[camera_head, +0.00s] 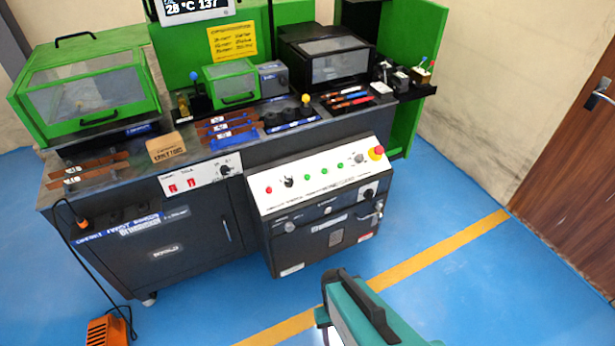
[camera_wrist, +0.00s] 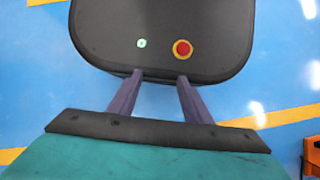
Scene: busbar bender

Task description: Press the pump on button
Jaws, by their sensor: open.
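In the head view, the white control panel (camera_head: 320,178) sits on the front of the dark machine cabinet. It carries a red light or button (camera_head: 268,190), a black selector knob (camera_head: 288,182), several small green buttons or lights (camera_head: 324,171) and a red emergency stop on yellow (camera_head: 376,153). The labels are too small to read, so I cannot tell which one is the pump on button. My gripper (camera_wrist: 157,80) shows in the wrist view, with two purple-grey fingers apart and nothing between them. It points over a dark rounded body, away from the panel, which is not in the wrist view.
A second white panel (camera_head: 200,176) with two red switches is left of the control panel. The worktop holds a cardboard box (camera_head: 165,147), copper bars and green-framed guards (camera_head: 85,85). An orange pedal (camera_head: 107,330) lies on the floor.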

